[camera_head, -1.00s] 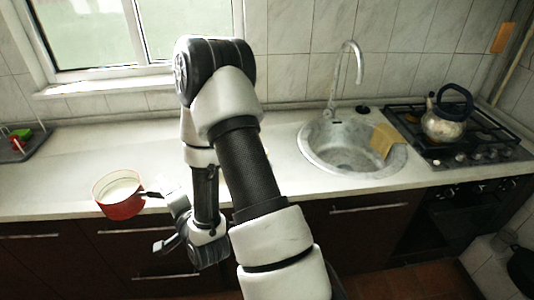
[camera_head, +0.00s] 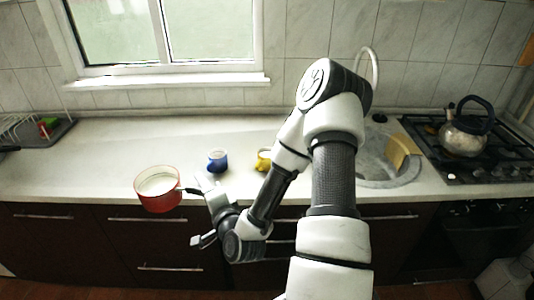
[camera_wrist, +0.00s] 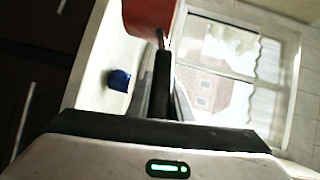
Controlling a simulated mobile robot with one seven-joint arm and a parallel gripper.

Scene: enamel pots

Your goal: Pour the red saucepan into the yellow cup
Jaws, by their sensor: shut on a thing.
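The red saucepan (camera_head: 157,203) holds a white liquid and looks upright in the head view, at the counter's front edge. My gripper (camera_head: 197,191) is shut on its dark handle, to the right of the pan. In the wrist view the red saucepan (camera_wrist: 150,16) shows at the top, with the black handle running down to my gripper (camera_wrist: 163,100). The yellow cup (camera_head: 264,160) stands on the counter to the right of the pan, partly hidden behind my arm.
A blue cup (camera_head: 217,161) stands between the saucepan and the yellow cup, further back. A sink (camera_head: 372,180) lies to the right, with a kettle (camera_head: 465,133) on the stove (camera_head: 440,150) beyond. The left counter is mostly clear.

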